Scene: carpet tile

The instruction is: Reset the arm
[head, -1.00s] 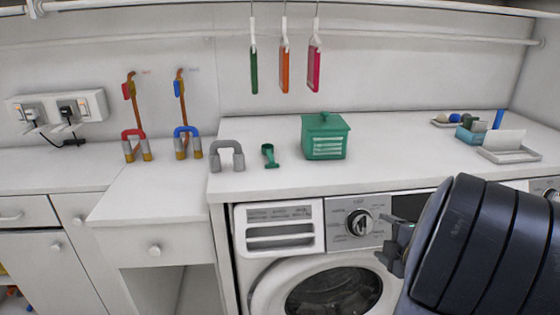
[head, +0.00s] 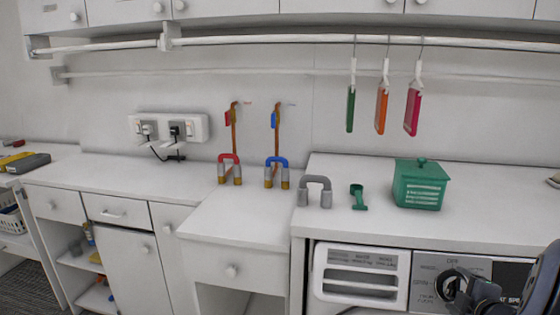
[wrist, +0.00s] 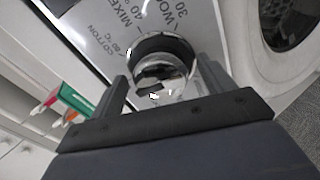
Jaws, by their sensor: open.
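My gripper (head: 468,294) is at the lower right of the head view, in front of the washing machine panel (head: 428,268). In the wrist view my gripper (wrist: 165,85) is open, with one finger on each side of the round chrome dial (wrist: 163,62). I cannot tell whether the fingers touch the dial. The dial is mostly hidden behind my gripper in the head view. The panel's printed lettering shows around the dial in the wrist view.
Coloured tags (head: 382,108) hang from a rail (head: 330,40). The washer's detergent drawer (head: 361,275) is shut.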

